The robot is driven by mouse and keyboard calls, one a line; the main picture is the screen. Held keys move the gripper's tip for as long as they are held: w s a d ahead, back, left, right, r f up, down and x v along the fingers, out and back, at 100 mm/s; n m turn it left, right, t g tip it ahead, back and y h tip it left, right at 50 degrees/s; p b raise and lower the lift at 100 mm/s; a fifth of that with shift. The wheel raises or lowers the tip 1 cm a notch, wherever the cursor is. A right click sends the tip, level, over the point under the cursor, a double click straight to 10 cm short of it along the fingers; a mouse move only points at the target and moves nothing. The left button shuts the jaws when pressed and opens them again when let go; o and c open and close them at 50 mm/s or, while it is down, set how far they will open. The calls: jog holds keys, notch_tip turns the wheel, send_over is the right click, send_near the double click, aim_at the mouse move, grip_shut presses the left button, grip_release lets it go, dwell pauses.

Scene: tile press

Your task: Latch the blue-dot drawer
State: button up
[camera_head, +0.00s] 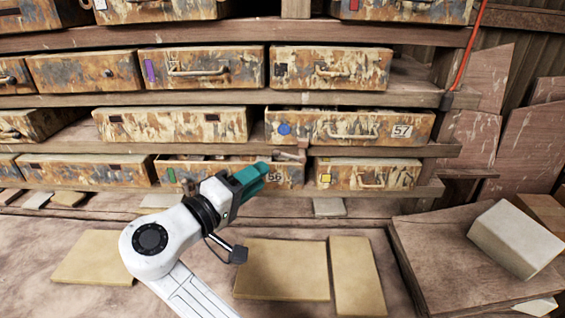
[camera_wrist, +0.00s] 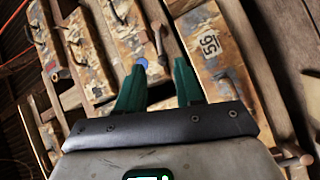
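The blue-dot drawer (camera_head: 310,130) is a rust-mottled front with a pale handle and the label 57, in the right part of the rack. Its blue dot (camera_head: 285,129) is at its left end. The dot also shows in the wrist view (camera_wrist: 142,62), just beyond my fingertips. A small bar-like piece (camera_head: 290,156) shows below the drawer; I cannot tell whether it is the latch or how it is set. My gripper (camera_head: 262,170) has teal fingers, in front of and below the drawer. In the wrist view its fingers (camera_wrist: 160,66) are apart with nothing held.
The drawer labelled 56 (camera_head: 287,178) is directly behind my gripper and partly hidden. A yellow-marked drawer (camera_head: 370,175) is to its right. A purple-marked drawer (camera_head: 205,68) is above. Flat tiles (camera_head: 282,270) lie on the bench. A pale block (camera_head: 515,238) stands at right.

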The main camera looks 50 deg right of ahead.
aim_at(289, 156)
jog(key=d+p, duration=0.1)
jog(key=d, duration=0.7)
jog(key=shift+d, duration=0.3)
grip_shut()
